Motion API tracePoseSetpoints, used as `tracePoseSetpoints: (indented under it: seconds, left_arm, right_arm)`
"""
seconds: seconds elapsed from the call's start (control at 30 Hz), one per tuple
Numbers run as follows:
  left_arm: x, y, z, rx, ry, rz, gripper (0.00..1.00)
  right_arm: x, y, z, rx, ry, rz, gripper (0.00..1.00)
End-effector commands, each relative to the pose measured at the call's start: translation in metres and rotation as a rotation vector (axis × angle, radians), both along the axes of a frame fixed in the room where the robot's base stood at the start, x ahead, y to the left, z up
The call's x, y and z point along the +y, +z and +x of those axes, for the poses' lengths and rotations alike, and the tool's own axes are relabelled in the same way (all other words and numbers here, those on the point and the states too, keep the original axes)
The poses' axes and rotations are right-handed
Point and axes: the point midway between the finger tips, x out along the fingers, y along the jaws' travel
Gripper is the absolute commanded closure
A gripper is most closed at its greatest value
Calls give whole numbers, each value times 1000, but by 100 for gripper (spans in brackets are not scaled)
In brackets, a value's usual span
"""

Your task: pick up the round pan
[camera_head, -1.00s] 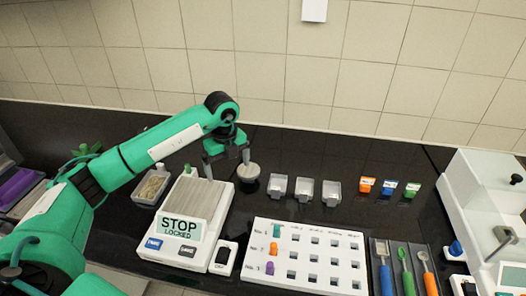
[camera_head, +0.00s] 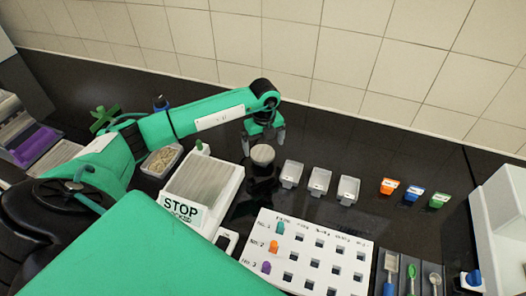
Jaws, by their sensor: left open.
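The round pan (camera_head: 263,155) is a small pale grey disc-shaped piece. It sits on the dark counter between the white sieve shaker (camera_head: 205,187) and the row of small clear trays. Its reflection or a dark base shows below it. My left gripper (camera_head: 264,147) is open and points down. Its two fingers appear on the left and right of the pan, with the pan's near part in front of them. I cannot tell whether the fingers touch it. My right gripper is not in view.
Three small clear trays (camera_head: 320,182) stand just right of the pan. A white rack with square holes (camera_head: 308,252) lies in front. A bin of grains (camera_head: 161,160) is left of the shaker. Orange, blue and green pieces (camera_head: 412,193) stand further right, with bare counter between.

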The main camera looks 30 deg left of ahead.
Motion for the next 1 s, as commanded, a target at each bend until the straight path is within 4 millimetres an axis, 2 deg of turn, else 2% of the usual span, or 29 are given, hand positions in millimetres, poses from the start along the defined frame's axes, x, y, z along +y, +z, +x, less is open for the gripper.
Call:
tracePoseSetpoints:
  seconds: [0.2, 0.37, 0.53, 0.8, 0.87, 1.0]
  left_arm:
    - [2, -12, -1, 3, 1, 1, 0]
    - [4, -31, -2, 4, 1, 1, 0]
    - [5, -52, -1, 1, 1, 1, 0]
    - [5, -57, -1, -1, 0, 1, 0]
    - [5, -57, -1, -1, 0, 1, 10]
    - [5, -56, -1, -1, 0, 1, 37]
  right_arm:
    - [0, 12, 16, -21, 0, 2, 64]
    - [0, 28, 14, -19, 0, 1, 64]
    - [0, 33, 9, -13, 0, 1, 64]
    - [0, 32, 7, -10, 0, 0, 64]
    - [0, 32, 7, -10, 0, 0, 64]
    - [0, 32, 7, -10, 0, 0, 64]
